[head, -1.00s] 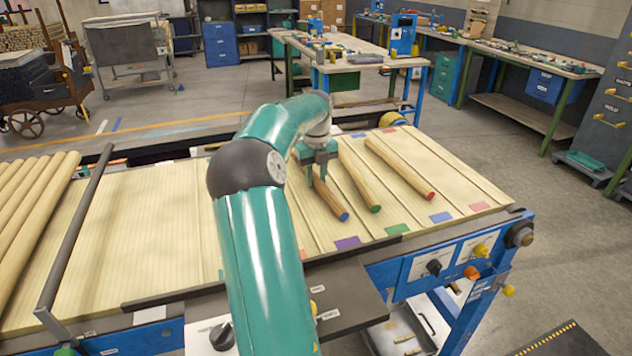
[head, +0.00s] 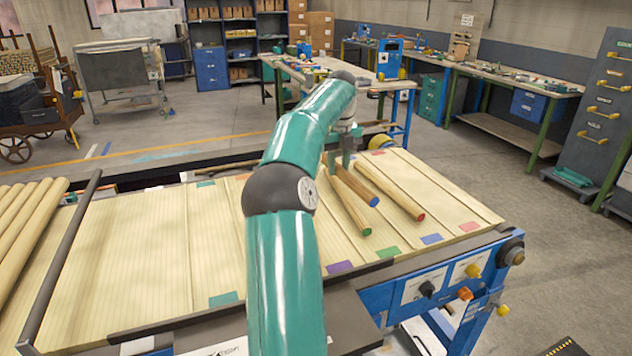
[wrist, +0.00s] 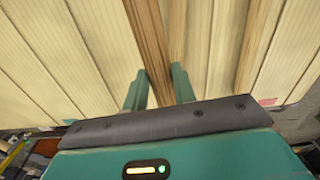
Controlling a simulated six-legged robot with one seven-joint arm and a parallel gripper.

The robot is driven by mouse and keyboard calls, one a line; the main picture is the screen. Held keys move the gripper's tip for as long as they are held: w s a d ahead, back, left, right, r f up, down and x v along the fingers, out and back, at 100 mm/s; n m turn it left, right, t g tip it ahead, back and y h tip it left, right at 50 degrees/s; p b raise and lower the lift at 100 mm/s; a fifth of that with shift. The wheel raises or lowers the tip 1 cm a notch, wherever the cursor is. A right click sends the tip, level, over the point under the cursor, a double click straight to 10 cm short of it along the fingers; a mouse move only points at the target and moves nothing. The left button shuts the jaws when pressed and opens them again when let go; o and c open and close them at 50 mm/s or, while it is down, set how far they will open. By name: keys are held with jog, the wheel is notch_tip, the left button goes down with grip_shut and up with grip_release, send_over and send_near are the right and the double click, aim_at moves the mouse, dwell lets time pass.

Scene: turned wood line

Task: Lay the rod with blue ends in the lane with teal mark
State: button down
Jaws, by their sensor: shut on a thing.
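The darker brown rod with blue ends (head: 357,185) is in my gripper (head: 343,152), raised and tilted in the head view between the green-ended rod (head: 346,206) and the red-ended rod (head: 391,189). In the wrist view my gripper (wrist: 160,88) has its two teal fingers on either side of the held rod (wrist: 148,42). Whether the rod touches its neighbours is unclear. The teal mark (head: 223,299) lies at the near end of a bare lane left of my arm. Another teal mark (head: 205,183) shows at the far end. My arm hides part of the deck.
Purple (head: 338,267), green (head: 388,252), blue (head: 431,239) and red (head: 469,227) marks line the near edge. A dark bar (head: 62,270) separates several pale rods (head: 28,235) at the left. The deck between that bar and the teal lane is clear.

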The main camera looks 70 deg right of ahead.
jog(key=s+d+r, duration=0.2)
jog(key=s+d, duration=0.1)
jog(key=s, duration=0.2)
jog(key=w+a+r, duration=0.2)
jog(key=w+a, duration=0.6)
jog(key=w+a+r, duration=0.3)
jog(key=w+a, duration=0.4)
jog(key=w, duration=0.1)
jog(key=w+a+f+m, duration=0.1)
jog(key=w+a+f, duration=0.1)
jog(key=a, duration=0.8)
jog(key=w+a+f, duration=0.2)
jog(key=w+a, duration=0.1)
jog(key=a, duration=0.7)
send_over(212, 229)
jog(key=f, duration=0.9)
jog(key=shift+s+a, duration=0.25)
jog(key=shift+s, duration=0.1)
jog(key=shift+w+d+f, duration=0.25)
jog(key=shift+f, duration=0.25)
jog(key=f, duration=0.2)
jog(key=shift+w+f, duration=0.2)
jog(key=shift+f, duration=0.45)
jog(key=shift+f, duration=0.1)
